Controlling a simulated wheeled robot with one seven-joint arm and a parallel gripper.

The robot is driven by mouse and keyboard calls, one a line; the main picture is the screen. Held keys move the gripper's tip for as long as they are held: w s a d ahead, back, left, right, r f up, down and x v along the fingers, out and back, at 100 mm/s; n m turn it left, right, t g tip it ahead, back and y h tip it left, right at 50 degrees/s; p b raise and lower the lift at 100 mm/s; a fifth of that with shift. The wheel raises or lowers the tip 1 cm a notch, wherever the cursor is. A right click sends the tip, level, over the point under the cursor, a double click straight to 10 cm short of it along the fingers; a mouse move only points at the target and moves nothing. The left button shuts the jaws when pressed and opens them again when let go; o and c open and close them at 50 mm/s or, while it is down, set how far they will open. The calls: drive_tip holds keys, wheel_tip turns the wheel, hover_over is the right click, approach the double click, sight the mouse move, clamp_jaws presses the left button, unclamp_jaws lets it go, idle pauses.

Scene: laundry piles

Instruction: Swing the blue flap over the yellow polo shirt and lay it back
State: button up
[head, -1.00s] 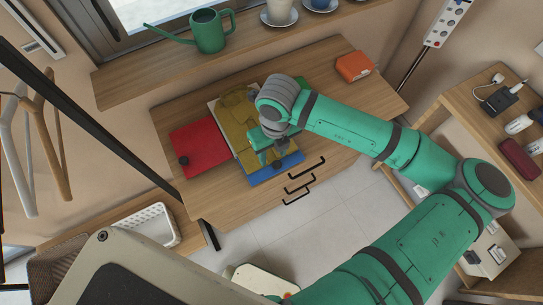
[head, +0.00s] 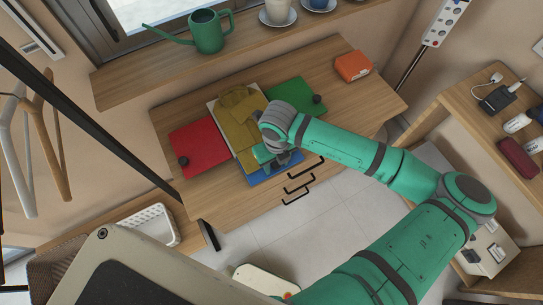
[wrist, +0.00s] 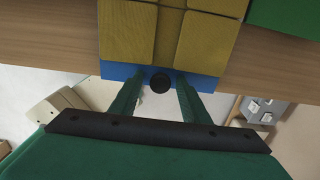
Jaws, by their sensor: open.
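The blue flap (head: 264,178) lies flat at the front end of a folding board. The yellow polo shirt (head: 236,112) lies on the board and covers most of the blue flap, leaving a blue strip (wrist: 207,83) in the wrist view. A round black knob (wrist: 160,83) stands on that strip. My gripper (head: 276,163) is over the blue flap at the board's front edge. In the wrist view my gripper (wrist: 158,87) is open, with one finger on each side of the knob. I cannot tell whether they touch it.
The red flap (head: 205,147) lies flat left of the shirt and the green flap (head: 300,92) flat right, each with a black knob. An orange box (head: 353,66) sits at the table's (head: 335,105) right back. A green watering can (head: 207,32) stands on the sill behind.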

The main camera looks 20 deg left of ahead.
drive_tip(key=shift+f, duration=0.5)
drive_tip(key=shift+s, duration=0.1)
drive_tip(key=shift+c, duration=1)
drive_tip(key=shift+w+a+r, duration=0.3)
drive_tip(key=shift+a+r, duration=0.1)
drive_tip(key=shift+r, duration=0.35)
drive_tip(key=shift+c, duration=0.8)
drive_tip(key=shift+r+g+h, duration=0.3)
drive_tip(key=shift+h, duration=0.1)
drive_tip(key=shift+c, duration=1.4)
drive_tip(key=shift+r, duration=0.25)
drive_tip(key=shift+w+a+r+g+h, duration=0.15)
drive_tip(key=shift+w+a+r+h, duration=0.15)
drive_tip(key=shift+r, duration=0.3)
drive_tip(key=shift+w+a+r+g+h, duration=0.1)
drive_tip(key=shift+w+a+r+g, duration=0.1)
drive_tip(key=shift+a+r, duration=0.25)
drive_tip(key=shift+r, duration=0.15)
